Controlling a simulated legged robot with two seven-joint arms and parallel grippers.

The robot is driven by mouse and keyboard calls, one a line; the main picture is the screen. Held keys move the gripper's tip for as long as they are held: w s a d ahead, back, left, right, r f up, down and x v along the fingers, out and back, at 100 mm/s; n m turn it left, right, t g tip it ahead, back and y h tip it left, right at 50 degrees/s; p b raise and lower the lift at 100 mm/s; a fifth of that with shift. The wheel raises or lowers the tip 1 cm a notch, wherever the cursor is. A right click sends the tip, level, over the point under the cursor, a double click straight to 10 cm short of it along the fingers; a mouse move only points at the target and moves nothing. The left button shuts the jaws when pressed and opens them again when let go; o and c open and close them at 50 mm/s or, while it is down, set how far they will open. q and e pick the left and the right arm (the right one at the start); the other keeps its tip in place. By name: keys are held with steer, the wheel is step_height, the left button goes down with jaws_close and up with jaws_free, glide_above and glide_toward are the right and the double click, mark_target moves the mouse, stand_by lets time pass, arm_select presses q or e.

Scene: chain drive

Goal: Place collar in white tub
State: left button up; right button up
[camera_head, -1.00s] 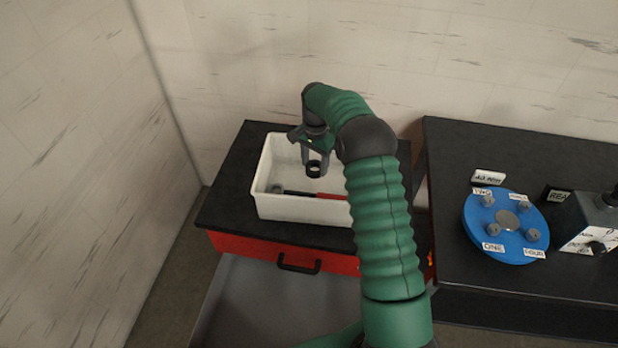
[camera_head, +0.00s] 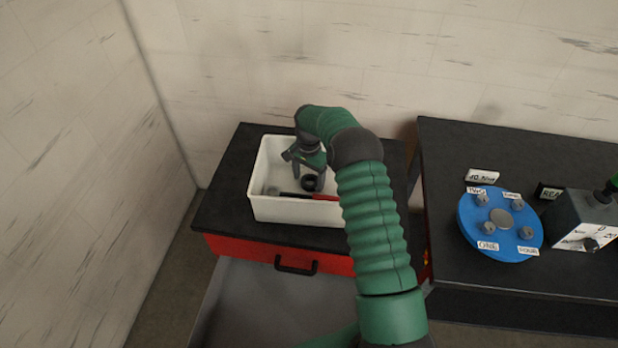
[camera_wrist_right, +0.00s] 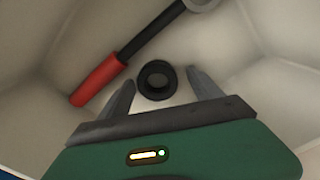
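The white tub (camera_head: 285,211) stands on the black top of a red-fronted cabinet. My right gripper (camera_head: 306,172) reaches down into the tub. The collar, a short black ring (camera_head: 311,183), is just below the gripper inside the tub. In the right wrist view the collar (camera_wrist_right: 157,80) lies between and slightly beyond the spread fingertips of my right gripper (camera_wrist_right: 160,80). A gap shows on each side, so the gripper is open. Whether the collar rests flat on the tub floor is hard to tell. My left gripper is not in view.
A tool with a red grip (camera_wrist_right: 98,80) and black shaft lies in the tub, close to the collar. A black table to the right bears a blue disc (camera_head: 500,245) with several labelled pegs and a grey box (camera_head: 580,215). A wall stands behind.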

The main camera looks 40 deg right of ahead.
step_height(320, 180, up, 12)
steer(key=shift+r, duration=0.15)
stand_by(0.3)
steer(key=shift+d, duration=0.1)
